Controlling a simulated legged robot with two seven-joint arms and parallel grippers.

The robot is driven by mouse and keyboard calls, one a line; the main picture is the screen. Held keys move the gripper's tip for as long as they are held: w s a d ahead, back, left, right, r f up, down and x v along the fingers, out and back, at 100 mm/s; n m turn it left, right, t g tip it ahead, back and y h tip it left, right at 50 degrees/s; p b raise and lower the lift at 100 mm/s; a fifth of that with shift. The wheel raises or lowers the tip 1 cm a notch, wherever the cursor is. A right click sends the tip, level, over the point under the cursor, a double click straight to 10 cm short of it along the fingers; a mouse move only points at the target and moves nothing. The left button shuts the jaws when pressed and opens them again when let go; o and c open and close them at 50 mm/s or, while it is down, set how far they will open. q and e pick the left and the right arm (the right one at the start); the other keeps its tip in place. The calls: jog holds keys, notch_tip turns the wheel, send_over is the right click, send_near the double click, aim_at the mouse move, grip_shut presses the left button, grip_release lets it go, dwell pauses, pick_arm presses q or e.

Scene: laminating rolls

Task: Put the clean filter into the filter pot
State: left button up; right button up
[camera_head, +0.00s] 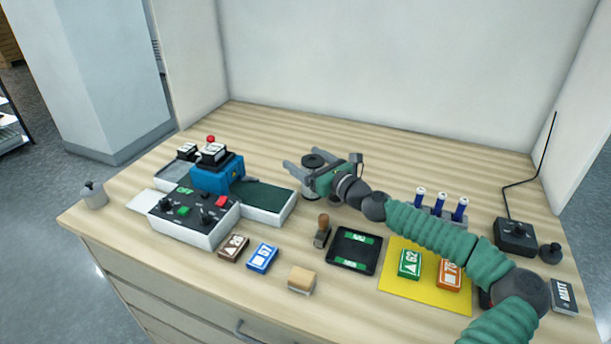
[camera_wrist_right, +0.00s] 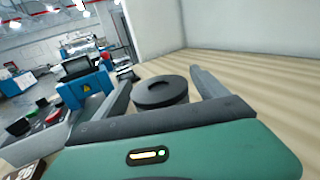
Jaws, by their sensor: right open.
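A black round disc with a raised ring in its middle (camera_head: 314,160) stands near the back middle of the table, on a grey round body mostly hidden by my gripper. It also shows in the right wrist view (camera_wrist_right: 160,92). I cannot tell whether it is the filter or the filter pot's top. My right gripper (camera_head: 300,157) is open, with one finger on each side of the disc; contact is not clear. A small grey pot with a knob (camera_head: 94,196) stands at the table's left corner. No other clear filter shows. My left gripper is out of view.
A machine with a blue block (camera_head: 217,175) and a control panel (camera_head: 187,211) fills the left. In front lie label blocks (camera_head: 263,258), a stamp (camera_head: 322,231), a black tray (camera_head: 373,252) and a yellow mat (camera_head: 398,289). A radio-like box (camera_head: 515,237) stands right.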

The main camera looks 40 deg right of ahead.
jog(key=shift+s+r, duration=0.1)
jog(key=shift+s, duration=0.1)
jog(key=shift+c, duration=0.7)
jog(key=shift+w+d+f, duration=0.15)
jog(key=shift+w+f, duration=0.2)
jog(key=shift+w, duration=0.05)
jog(key=c, duration=0.7)
jog(key=shift+s+r, duration=0.1)
jog(key=shift+r, duration=0.05)
jog(key=c, duration=0.8)
notch_tip(320, 180, up, 10)
jog(key=p, duration=0.2)
jog(key=shift+p, duration=0.35)
